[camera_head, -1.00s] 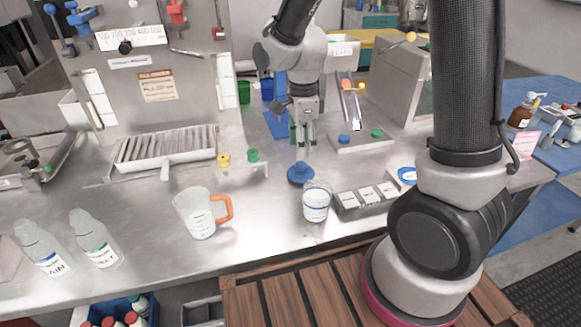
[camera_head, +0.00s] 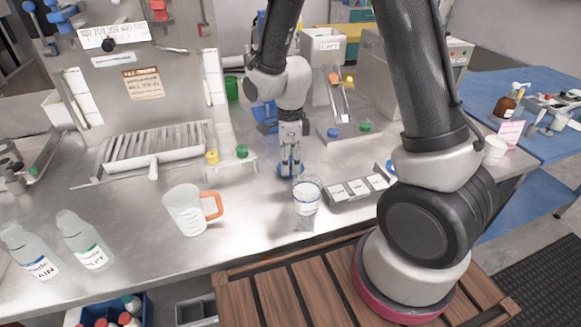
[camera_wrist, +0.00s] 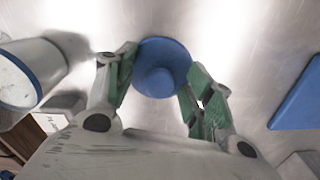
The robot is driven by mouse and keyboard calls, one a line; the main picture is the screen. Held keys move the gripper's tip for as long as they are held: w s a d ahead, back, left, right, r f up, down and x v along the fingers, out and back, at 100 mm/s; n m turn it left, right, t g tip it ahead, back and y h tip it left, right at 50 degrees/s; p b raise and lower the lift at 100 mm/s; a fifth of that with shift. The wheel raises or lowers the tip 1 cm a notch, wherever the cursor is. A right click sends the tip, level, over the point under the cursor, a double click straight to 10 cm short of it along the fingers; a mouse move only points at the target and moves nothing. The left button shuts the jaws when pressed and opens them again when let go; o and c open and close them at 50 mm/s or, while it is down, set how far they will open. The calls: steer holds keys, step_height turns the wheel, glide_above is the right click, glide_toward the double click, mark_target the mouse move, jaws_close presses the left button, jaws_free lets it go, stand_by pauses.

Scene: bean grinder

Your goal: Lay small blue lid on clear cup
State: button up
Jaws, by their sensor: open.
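The small blue lid (camera_wrist: 161,68) lies on the metal counter with its round knob up. In the wrist view it sits between the two green-padded fingers of my gripper (camera_wrist: 158,88), which are spread on either side of it. In the head view my gripper (camera_head: 290,170) points down over the lid (camera_head: 285,169), whose blue edge shows behind the fingers. Whether the fingers touch the lid I cannot tell. The clear cup (camera_head: 306,197) stands upright with an open top just in front and to the right of my gripper. It also shows at the left of the wrist view (camera_wrist: 30,75).
A grey labelled box (camera_head: 357,188) stands right of the cup. A measuring jug (camera_head: 186,210) with an orange handle stands to the left, near two bottles (camera_head: 83,240). A blue sheet (camera_wrist: 300,95) lies right in the wrist view. The counter between jug and cup is clear.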

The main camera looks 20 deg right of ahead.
steer(key=c, duration=0.9)
